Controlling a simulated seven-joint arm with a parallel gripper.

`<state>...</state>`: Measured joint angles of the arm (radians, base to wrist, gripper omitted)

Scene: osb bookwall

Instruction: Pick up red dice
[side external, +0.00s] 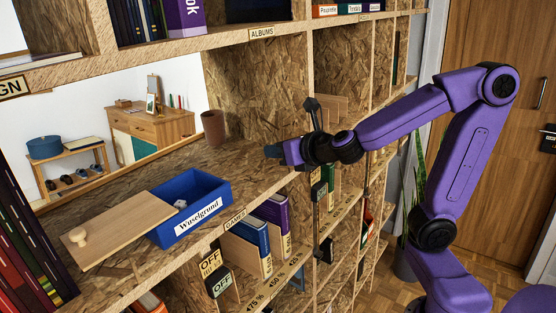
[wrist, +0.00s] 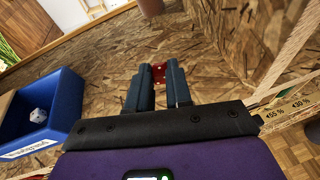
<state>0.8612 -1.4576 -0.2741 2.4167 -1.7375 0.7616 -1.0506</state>
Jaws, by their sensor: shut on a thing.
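The red dice (wrist: 159,72) shows in the wrist view as a small red piece with white pips, between my fingertips. My gripper (wrist: 158,75) is shut on it, and the dark fingers hide most of it. In the side external view my gripper (side external: 272,151) reaches over the wooden shelf, to the right of the blue box. The dice cannot be made out in that view. From these views I cannot tell whether the dice touches the shelf.
A blue box (side external: 223,193) labelled Wuselgrund stands on the shelf with a white die (wrist: 38,116) inside. Its wooden lid (side external: 118,228) with a knob lies to its left. A brown cup (side external: 213,128) stands further back. A wooden divider (side external: 262,85) rises behind my gripper.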

